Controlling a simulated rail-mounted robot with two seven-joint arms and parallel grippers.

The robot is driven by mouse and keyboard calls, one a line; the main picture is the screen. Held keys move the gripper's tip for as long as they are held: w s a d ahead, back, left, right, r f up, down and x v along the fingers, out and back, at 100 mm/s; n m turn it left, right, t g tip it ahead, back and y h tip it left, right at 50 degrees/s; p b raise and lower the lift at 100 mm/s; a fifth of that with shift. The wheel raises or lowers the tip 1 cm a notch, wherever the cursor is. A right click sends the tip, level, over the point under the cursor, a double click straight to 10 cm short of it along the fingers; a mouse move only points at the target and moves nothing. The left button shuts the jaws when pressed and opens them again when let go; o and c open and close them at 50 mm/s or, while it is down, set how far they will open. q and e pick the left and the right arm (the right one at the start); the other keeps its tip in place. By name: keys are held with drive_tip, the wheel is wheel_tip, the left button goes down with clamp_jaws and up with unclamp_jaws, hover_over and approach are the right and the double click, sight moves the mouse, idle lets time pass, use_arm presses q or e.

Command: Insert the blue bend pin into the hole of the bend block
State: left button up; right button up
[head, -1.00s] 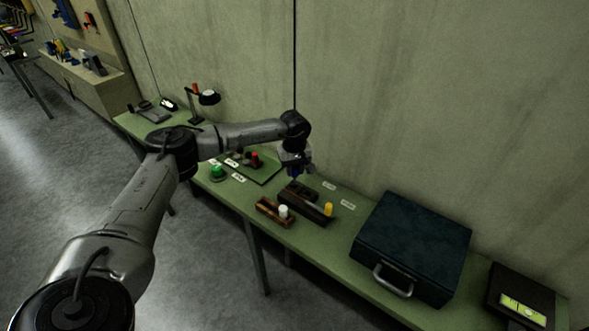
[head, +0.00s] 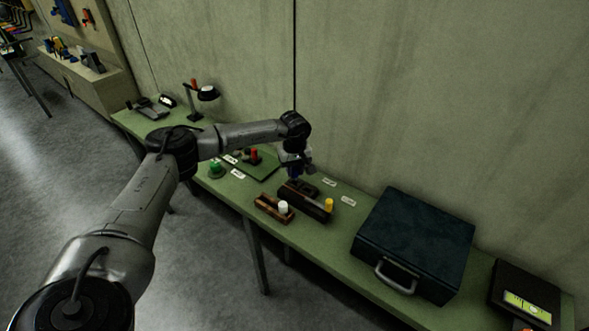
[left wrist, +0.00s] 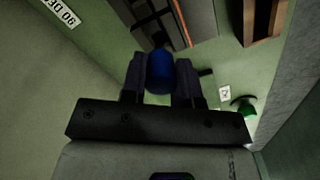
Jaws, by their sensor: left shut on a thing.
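My left gripper (head: 295,177) is shut on the blue bend pin (left wrist: 160,72), which shows between the two fingers in the left wrist view. In the head view the gripper hangs over the back of a dark block (head: 314,208), which I take for the bend block. Dark blocks also show at the top of the left wrist view (left wrist: 202,18), beyond the pin. The pin's tip looks close to the block, but I cannot tell whether they touch. The hole is not clear in either view. My right gripper is not in view.
A brown wooden holder (head: 267,209) with a white peg (head: 283,207) stands in front of the dark block. A green knob (head: 215,171) and a red button (head: 254,154) are to the left. A large dark case (head: 415,240) fills the bench to the right.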

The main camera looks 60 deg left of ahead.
sight(294, 176)
use_arm(q)
drive_tip(key=shift+f, duration=0.15)
drive_tip(key=shift+f, duration=0.45)
drive_tip(key=shift+f+b, duration=0.6)
drive_tip(key=shift+f, duration=0.45)
drive_tip(key=o, duration=1)
drive_tip(key=shift+r, duration=0.15)
wheel_tip(294, 176, up, 12)
drive_tip(key=p, duration=0.2)
drive_tip(key=shift+p, duration=0.4)
drive_tip(key=shift+r, duration=0.8)
